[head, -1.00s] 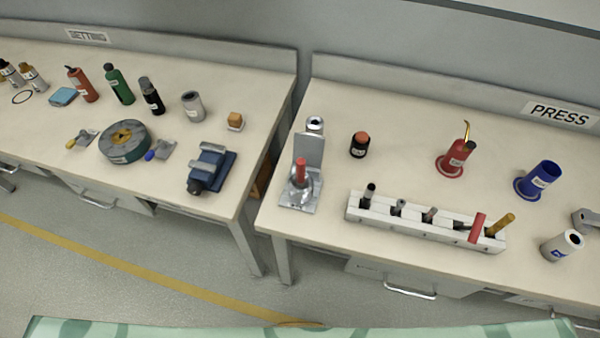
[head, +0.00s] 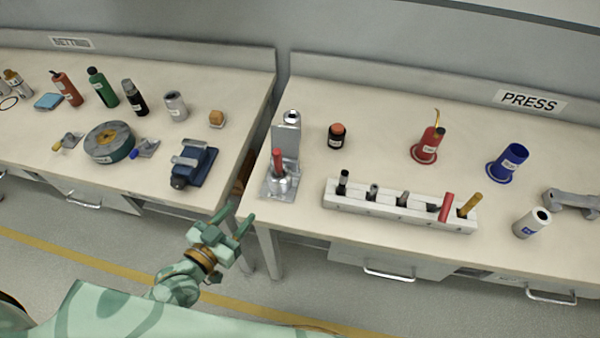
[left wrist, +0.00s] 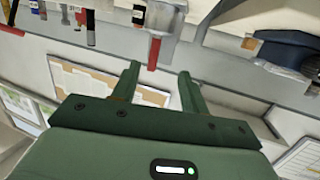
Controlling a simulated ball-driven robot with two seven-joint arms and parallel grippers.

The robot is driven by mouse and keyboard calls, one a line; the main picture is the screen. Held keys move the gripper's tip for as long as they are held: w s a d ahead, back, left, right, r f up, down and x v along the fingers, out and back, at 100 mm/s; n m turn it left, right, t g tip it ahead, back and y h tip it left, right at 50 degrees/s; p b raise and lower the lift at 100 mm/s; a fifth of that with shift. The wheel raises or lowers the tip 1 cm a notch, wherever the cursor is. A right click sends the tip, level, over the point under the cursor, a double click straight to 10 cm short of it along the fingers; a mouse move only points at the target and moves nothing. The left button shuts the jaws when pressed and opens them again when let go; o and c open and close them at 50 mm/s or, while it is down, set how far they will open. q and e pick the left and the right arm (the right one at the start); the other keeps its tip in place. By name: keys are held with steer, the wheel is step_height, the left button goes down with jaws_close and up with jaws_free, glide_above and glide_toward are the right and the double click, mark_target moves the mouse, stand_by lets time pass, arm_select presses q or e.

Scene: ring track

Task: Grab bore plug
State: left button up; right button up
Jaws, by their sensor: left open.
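A white rack (head: 400,208) on the right bench holds several upright tools, among them a black-topped one (head: 343,181), a grey one (head: 373,190), a red-handled one (head: 446,207) and a yellow-handled one (head: 470,205). I cannot tell which thing is the bore plug. My left gripper (head: 234,221) is open and empty, in front of the gap between the benches, left of the rack. In the left wrist view its two fingers (left wrist: 160,74) are apart, with the red-handled fixture (left wrist: 155,20) beyond them. My right gripper is not in view.
The silver fixture with a red handle (head: 278,160) stands at the right bench's left end. A blue vise (head: 194,163) is on the left bench.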

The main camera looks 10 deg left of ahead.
arm_select(q)
steer(key=t, duration=0.2)
glide_toward(275, 157)
steer(key=x, duration=0.2)
steer(key=b+x, duration=0.1)
steer(key=x, duration=0.2)
steer(key=shift+w+a+r, duration=0.2)
steer(key=shift+w+d, duration=0.2)
steer(key=shift+w, duration=0.4)
steer(key=b+x, duration=0.1)
steer(key=x, duration=0.3)
steer(key=shift+d+f, duration=0.15)
steer(key=shift+d, duration=0.05)
steer(key=shift+w+d, duration=0.1)
steer(key=shift+w, duration=0.2)
steer(key=shift+c, duration=0.5)
jaws_close()
